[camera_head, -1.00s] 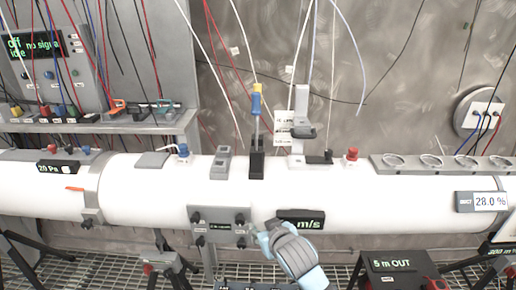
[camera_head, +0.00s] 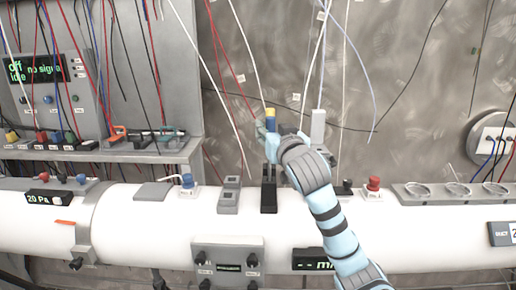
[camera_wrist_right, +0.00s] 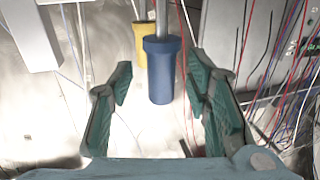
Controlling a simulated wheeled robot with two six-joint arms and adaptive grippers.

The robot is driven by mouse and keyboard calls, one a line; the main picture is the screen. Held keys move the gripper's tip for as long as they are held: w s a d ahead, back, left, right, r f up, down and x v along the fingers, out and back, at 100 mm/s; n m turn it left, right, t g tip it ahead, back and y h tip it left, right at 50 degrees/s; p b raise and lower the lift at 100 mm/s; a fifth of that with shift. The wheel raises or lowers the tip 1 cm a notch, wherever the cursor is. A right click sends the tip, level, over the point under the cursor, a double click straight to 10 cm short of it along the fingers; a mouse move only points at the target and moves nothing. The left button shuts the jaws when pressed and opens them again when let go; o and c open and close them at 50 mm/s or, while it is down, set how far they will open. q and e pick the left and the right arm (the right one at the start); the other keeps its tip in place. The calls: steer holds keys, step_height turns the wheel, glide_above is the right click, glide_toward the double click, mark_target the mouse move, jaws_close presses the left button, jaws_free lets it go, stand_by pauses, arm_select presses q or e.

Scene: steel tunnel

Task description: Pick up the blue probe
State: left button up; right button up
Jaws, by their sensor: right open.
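A yellow piece (camera_wrist_right: 140,42) shows beside the rod. My left gripper is in neither view.
The white duct (camera_head: 150,222) runs across the view. A grey clamp block (camera_head: 229,195) stands left of the holder, and a red-capped port (camera_head: 373,184) is to the right. Several loose cables hang in front of the steel wall (camera_head: 420,110).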

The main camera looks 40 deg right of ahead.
steer(key=shift+x, duration=1)
steer(key=shift+s+a, duration=0.2)
steer(key=shift+s, duration=0.25)
jaws_close()
steer(key=shift+w, duration=0.15)
